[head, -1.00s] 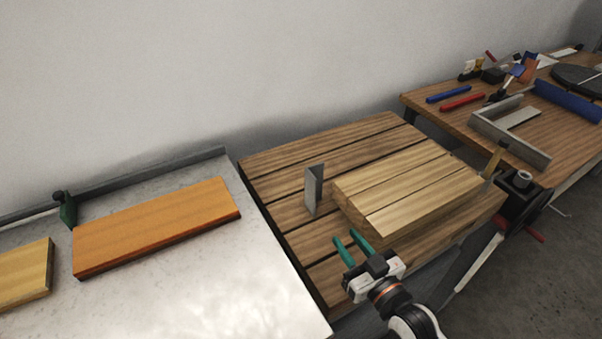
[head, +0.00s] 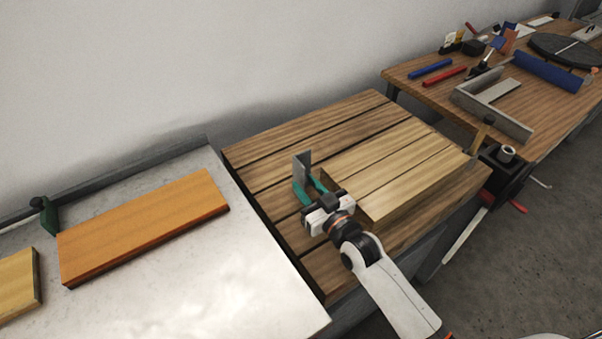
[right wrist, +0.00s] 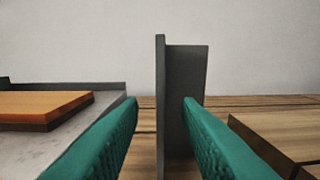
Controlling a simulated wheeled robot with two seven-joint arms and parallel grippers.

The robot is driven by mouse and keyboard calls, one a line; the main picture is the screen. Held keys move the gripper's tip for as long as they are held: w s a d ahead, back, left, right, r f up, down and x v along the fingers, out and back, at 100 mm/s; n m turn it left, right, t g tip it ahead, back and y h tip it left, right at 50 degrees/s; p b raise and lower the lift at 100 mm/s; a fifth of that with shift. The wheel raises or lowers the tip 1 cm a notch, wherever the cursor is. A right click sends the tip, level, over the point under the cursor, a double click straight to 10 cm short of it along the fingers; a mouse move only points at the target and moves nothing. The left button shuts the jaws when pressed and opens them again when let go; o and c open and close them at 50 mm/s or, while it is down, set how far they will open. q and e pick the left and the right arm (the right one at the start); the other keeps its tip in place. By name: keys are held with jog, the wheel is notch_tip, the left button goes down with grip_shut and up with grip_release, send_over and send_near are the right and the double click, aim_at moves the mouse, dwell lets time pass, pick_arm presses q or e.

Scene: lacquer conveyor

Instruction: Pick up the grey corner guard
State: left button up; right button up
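The grey corner guard (head: 301,168) is an upright L-shaped piece standing on the slatted wooden bench (head: 290,129), left of the stacked pale boards. In the right wrist view the guard (right wrist: 183,95) rises between the two green fingers. My right gripper (head: 309,189) is open around the lower part of the guard. In the right wrist view my right gripper (right wrist: 160,105) shows a gap between the left finger and the guard; the right finger is close to the guard, and I cannot tell whether it touches. My left gripper is not in view.
Pale boards (head: 396,172) lie just right of the guard. An orange board (head: 145,226) lies on the pale metal-edged surface (head: 215,275) at left. A vise (head: 505,165) is at the bench's right end. A second bench (head: 445,85) holds tools. The back wall is behind.

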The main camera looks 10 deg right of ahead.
jog(key=x, duration=0.2)
jog(key=shift+w+a, duration=0.15)
jog(key=shift+w, duration=0.2)
jog(key=shift+s, duration=0.1)
grip_shut()
